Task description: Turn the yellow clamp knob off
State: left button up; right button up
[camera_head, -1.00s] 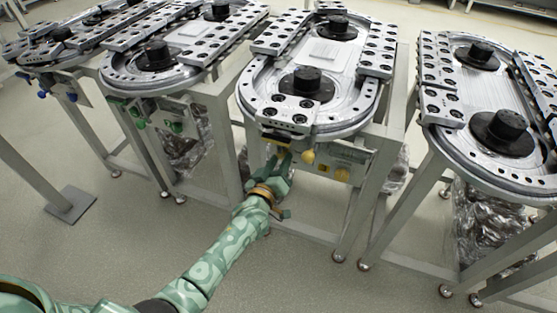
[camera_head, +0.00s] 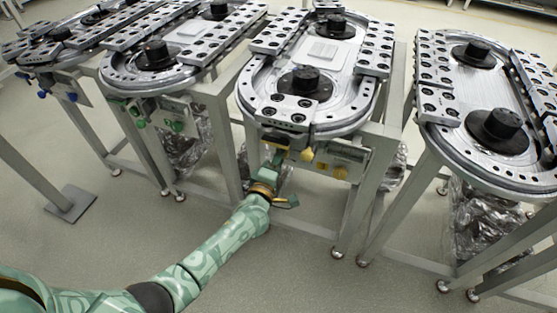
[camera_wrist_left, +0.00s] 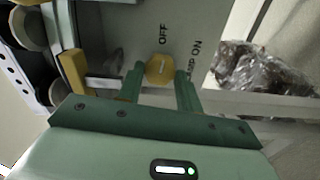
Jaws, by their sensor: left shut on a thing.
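The yellow clamp knob (camera_wrist_left: 160,69) sits on a grey panel (camera_wrist_left: 205,25) in the left wrist view, with the words OFF and CLAMP ON printed beside it. My left gripper (camera_wrist_left: 161,88) has one finger on each side of the knob and is shut on it. In the head view my left gripper (camera_head: 274,163) is at the front panel under the middle ring track (camera_head: 330,126). The knob in its grip cannot be told apart there, as the gripper covers part of the panel. My right gripper is in neither current view.
Another yellow part (camera_wrist_left: 73,72) is left of the knob in the wrist view. Neighbouring track tables stand on both sides. A clear plastic bag (camera_wrist_left: 250,68) hangs beneath. The floor in front is open.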

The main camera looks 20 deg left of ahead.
pick_arm(q)
jog(key=shift+f+n, duration=0.1)
jog(key=shift+n, duration=0.5)
jog(key=o, duration=1)
jog(key=shift+s, duration=0.15)
jog(key=s+p, duration=0.1)
jog(key=s, duration=0.4)
jog(key=s+p, duration=0.1)
jog(key=s, duration=0.4)
jog(key=s+p, duration=0.2)
jog(key=s, duration=0.4)
jog(key=shift+a, duration=0.3)
pick_arm(e)
jog(key=r, duration=0.1)
jog(key=w+r, duration=0.1)
jog(key=r, duration=0.1)
jog(key=shift+w+r, duration=0.25)
jog(key=shift+r, duration=0.15)
